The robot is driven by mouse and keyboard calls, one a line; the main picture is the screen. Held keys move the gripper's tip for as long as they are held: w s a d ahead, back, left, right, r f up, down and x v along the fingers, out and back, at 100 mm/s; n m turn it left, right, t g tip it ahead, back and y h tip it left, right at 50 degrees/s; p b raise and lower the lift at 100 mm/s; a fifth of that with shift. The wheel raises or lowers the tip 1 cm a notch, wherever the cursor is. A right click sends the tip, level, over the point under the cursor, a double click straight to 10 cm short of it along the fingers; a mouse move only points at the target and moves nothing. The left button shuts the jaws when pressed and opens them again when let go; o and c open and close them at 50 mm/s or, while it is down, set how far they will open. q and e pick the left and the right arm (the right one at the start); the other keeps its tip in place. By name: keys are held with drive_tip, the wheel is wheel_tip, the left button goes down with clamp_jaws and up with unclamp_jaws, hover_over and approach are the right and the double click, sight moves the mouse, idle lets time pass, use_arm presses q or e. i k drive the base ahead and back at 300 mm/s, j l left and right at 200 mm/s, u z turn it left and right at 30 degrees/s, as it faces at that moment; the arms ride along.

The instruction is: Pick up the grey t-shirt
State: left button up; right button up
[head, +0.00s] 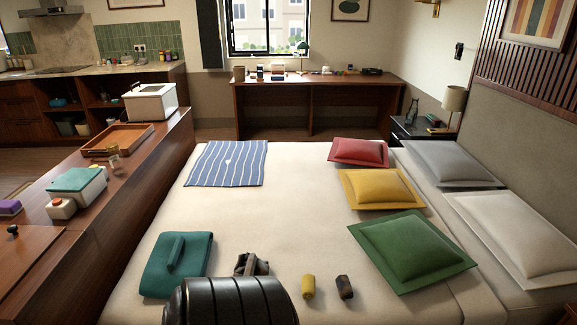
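I do not see a clear grey t-shirt in the head view. A dark grey-brown item (250,264) sits on the bed, partly hidden behind a black ribbed, rounded shape (230,302) at the bottom edge. I cannot tell what this item is. A folded teal cloth (168,268) lies flat to its left. A blue-and-white striped cloth (228,163) lies spread at the far left of the bed.
The bed (280,215) has a wide clear middle. Red (358,151), yellow (381,188) and green (412,248) cushions lie on its right. Small yellow (308,286) and dark brown (344,287) rolls lie near the front. A wooden counter (150,165) runs along the left.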

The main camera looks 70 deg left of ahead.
sight(248, 264)
drive_tip(key=u, duration=1.95)
